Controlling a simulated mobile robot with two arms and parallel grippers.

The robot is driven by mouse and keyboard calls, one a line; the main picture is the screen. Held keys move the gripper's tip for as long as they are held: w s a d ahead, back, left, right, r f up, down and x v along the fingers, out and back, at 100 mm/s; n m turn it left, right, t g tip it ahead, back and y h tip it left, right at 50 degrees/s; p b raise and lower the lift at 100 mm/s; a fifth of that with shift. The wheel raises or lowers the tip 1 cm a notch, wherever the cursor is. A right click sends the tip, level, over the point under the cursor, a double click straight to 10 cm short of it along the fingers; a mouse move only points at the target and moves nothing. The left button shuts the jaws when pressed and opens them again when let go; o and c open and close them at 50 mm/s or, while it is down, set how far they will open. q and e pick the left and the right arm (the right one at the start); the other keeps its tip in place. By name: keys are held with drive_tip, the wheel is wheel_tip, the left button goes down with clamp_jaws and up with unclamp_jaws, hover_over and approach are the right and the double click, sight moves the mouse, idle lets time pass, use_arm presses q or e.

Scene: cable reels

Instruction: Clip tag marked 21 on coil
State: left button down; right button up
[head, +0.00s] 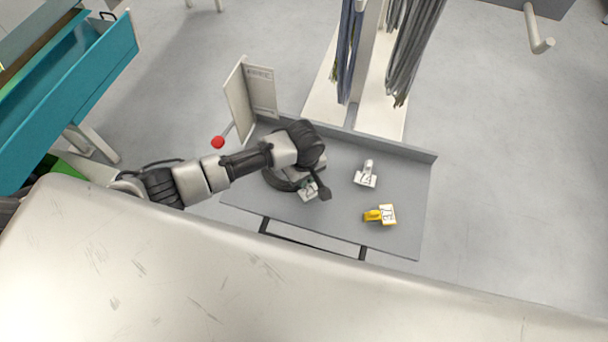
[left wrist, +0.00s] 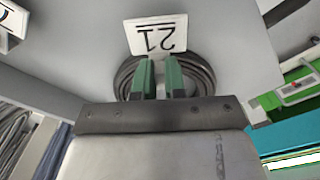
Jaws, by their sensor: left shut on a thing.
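The tag marked 21 (left wrist: 157,37) is a white plate with a green clip (left wrist: 174,78); in the head view the tag (head: 308,192) shows beside my left gripper. My left gripper (head: 313,181) is shut on this tag, over the left part of a grey tray table. The dark coil (left wrist: 127,72) lies on the tray, behind the green clip in the left wrist view; it is partly hidden under my arm in the head view (head: 276,181). I cannot tell whether the clip touches the coil. My right gripper is not in view.
On the grey tray (head: 405,190) lie a white-clipped tag (head: 366,175) and a yellow-clipped tag (head: 387,214). A folded white board (head: 262,92) and a red knob (head: 217,142) stand at the tray's left. A rack with hanging cables (head: 412,45) is behind; a teal drawer (head: 75,85) is far left.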

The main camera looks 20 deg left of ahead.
use_arm(q)
drive_tip(key=c, duration=0.8)
unclamp_jaws()
wheel_tip(320, 180, up, 7)
drive_tip(key=p, duration=0.8)
drive_tip(key=shift+p, duration=0.4)
drive_tip(key=shift+f, duration=0.1)
